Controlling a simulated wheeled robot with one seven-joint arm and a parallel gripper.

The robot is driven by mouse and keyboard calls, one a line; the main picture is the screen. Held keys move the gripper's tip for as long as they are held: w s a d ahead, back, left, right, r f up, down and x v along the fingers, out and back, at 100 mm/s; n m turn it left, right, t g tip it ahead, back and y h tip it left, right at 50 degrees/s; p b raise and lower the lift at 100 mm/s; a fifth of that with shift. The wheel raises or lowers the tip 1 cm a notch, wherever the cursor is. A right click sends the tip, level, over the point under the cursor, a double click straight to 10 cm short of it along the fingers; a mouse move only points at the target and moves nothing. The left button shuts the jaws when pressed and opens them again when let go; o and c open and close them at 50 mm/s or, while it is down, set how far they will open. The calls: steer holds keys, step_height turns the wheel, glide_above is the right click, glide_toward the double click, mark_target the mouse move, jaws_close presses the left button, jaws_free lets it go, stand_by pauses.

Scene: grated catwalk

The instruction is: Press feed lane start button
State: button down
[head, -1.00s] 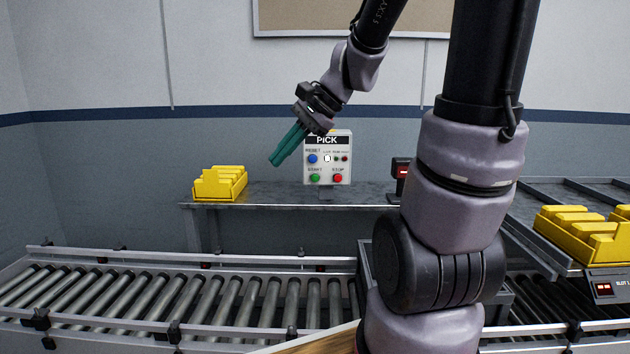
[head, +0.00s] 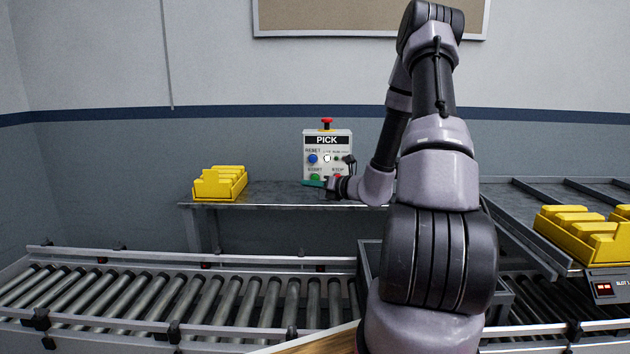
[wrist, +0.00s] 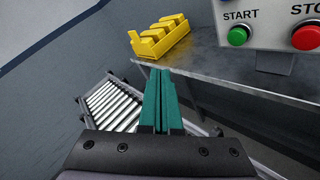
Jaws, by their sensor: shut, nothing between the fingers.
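The control panel (head: 318,140), a white box labelled PICK, stands on the back bench. Its green START button (wrist: 238,37) shows clearly at the upper right of the wrist view, with the red STOP button (wrist: 306,36) to its right. My gripper (wrist: 167,75) has teal fingers shut together with nothing between them. In the wrist view the fingertips are left of and below START, apart from it in the picture. In the head view my gripper (head: 311,182) is in front of the panel's lower edge and partly hides the lower buttons. Contact cannot be told there.
The blue RESET button (head: 313,159) is on the panel, with a red mushroom button (head: 327,121) on top. A yellow bin (head: 220,183) sits on the bench (head: 270,196) at left. A roller conveyor (head: 190,302) runs in front. More yellow bins (head: 585,236) stand at right.

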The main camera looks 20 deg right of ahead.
steer(key=d+f+m+h, duration=0.1)
steer(key=d+f+m, duration=0.1)
steer(key=d, duration=0.1)
steer(key=shift+w+f+m+t+h, duration=0.3)
steer(key=shift+w+f+t+h, duration=0.05)
steer(key=shift+t+h, duration=0.05)
steer(key=shift+w, duration=0.1)
glide_toward(313, 178)
steer(key=shift+w+a+f, duration=0.2)
steer(key=shift+w+a, duration=0.4)
steer(key=shift+w, duration=0.15)
steer(key=shift+w+a+f, duration=0.2)
steer(key=shift+w+a, duration=0.4)
steer(key=shift+w, duration=0.15)
steer(key=shift+w+a+f, duration=0.2)
steer(key=shift+w+a, duration=0.4)
steer(key=shift+w, duration=0.2)
steer(key=shift+w, duration=0.1)
steer(key=shift+w+d, duration=0.2)
steer(key=shift+w, duration=0.05)
steer(key=shift+w+d, duration=0.25)
steer(key=shift+w, duration=0.5)
stand_by(0.9)
stand_by(0.4)
steer(key=shift+s+a, duration=0.25)
steer(key=shift+s, duration=0.35)
steer(key=shift+s+a, duration=0.2)
steer(key=shift+s, duration=0.35)
